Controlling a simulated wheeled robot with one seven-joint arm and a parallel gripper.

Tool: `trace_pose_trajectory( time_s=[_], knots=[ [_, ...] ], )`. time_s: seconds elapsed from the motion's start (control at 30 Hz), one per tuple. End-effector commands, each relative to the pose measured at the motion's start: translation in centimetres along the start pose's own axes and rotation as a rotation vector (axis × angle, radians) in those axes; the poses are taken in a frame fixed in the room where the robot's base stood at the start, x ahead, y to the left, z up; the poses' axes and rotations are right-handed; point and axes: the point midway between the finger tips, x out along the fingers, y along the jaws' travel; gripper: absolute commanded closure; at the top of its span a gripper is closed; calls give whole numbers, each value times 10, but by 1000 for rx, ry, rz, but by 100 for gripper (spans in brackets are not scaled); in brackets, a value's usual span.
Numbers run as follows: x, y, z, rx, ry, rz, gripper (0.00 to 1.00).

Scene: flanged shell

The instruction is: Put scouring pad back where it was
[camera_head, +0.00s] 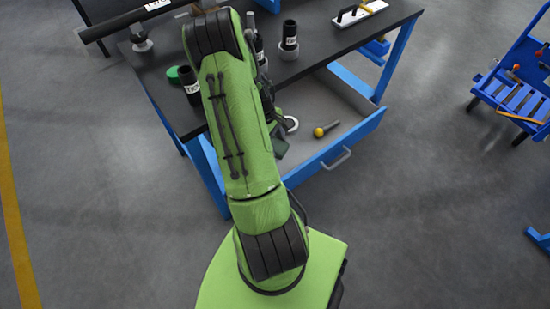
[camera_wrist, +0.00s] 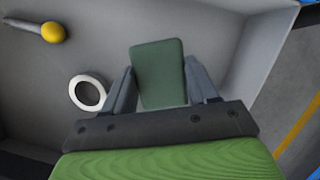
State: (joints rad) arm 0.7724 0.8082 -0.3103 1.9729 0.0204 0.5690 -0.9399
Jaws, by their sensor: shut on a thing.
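The scouring pad (camera_wrist: 160,72) is a dark green rectangular slab in the wrist view. My gripper (camera_wrist: 160,75) is shut on it, with one grey finger on each side. The pad stands out past the fingertips over the open drawer (camera_wrist: 215,30). In the head view my green arm reaches into the drawer (camera_head: 352,137) and hides most of the gripper. Whether the pad touches the drawer floor cannot be told.
A white ring (camera_wrist: 88,93) and a yellow-headed tool (camera_wrist: 52,32) lie in the drawer. On the bench top (camera_head: 335,50) stand black cylinders, such as one (camera_head: 190,85) beside a green round object (camera_head: 173,74). A blue cart (camera_head: 515,85) stands at right.

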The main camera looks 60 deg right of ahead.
Motion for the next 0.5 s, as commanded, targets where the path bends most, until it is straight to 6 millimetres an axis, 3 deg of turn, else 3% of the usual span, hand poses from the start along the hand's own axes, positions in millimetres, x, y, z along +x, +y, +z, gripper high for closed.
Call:
trace_pose_trajectory(
  time_s=[0.03,0.33,0.5],
  knots=[
    [12,0,-3,1,-1,-1,66],
    [54,0,-17,1,0,-1,66],
    [54,0,-18,2,2,2,66]
  ],
)
